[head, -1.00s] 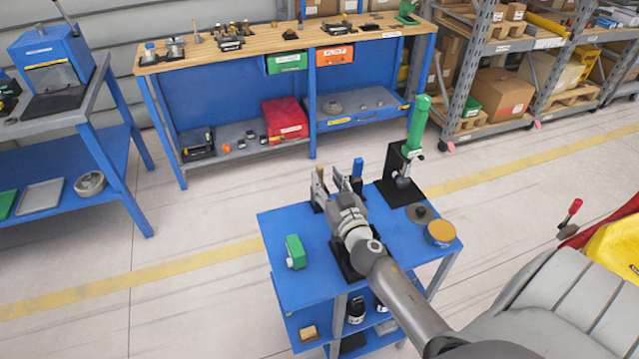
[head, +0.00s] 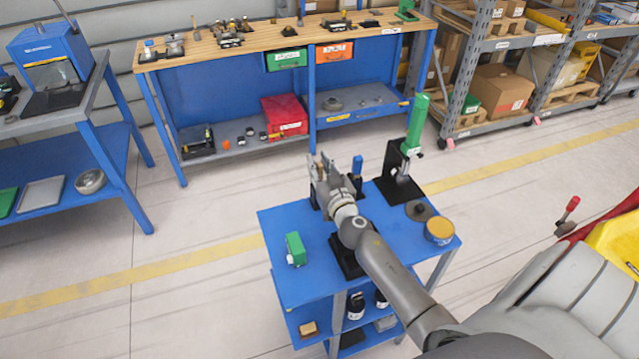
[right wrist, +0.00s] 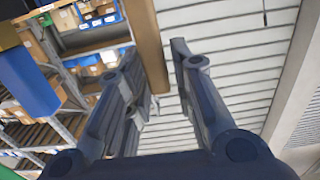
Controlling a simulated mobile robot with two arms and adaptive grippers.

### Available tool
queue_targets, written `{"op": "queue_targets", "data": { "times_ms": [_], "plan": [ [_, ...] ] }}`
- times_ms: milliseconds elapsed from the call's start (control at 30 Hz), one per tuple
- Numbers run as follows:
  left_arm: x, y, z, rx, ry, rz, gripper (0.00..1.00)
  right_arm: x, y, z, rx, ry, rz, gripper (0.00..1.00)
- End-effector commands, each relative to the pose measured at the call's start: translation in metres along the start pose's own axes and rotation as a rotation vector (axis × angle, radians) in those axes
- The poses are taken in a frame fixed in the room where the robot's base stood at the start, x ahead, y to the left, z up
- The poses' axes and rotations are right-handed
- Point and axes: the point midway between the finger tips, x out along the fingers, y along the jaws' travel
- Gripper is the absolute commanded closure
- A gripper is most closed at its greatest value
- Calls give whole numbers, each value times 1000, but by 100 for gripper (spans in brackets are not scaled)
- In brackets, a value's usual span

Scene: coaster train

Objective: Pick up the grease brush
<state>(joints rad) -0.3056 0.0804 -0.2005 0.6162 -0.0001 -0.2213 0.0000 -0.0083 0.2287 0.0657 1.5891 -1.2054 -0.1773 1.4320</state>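The grease brush shows as a brown wooden handle (right wrist: 147,45) in the right wrist view. It stands up between my right gripper's fingers (right wrist: 155,75), closer to the left-hand finger. The fingers are apart, and I see no clear grip on the handle. In the head view my right gripper (head: 321,167) is over the back left of the blue cart (head: 300,270), and it hides most of the brush and its holder. My left gripper is out of view.
A blue upright handle (head: 357,166) stands just right of the gripper. A black stand with a green tool (head: 417,125) is at the cart's back right. A green block (head: 295,249), a dark disc (head: 421,211) and a yellow-lidded tin (head: 439,230) are also on the cart.

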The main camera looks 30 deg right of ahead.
Motion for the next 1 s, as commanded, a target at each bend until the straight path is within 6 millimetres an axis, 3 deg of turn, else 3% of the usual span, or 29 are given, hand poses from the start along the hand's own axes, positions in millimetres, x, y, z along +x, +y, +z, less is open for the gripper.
{"op": "queue_targets", "data": {
  "times_ms": [33, 133, 533, 1000],
  "plan": [
    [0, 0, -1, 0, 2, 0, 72, 0, 0, 0, 0, 0, 0, 88],
    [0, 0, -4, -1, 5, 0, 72, 0, 0, 0, 0, 0, 0, 100],
    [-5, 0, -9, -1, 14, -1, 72, 0, 0, -8, 0, 2, 1, 100],
    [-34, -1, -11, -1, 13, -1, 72, 0, 0, -78, -1, 3, -2, 100]
  ]
}}
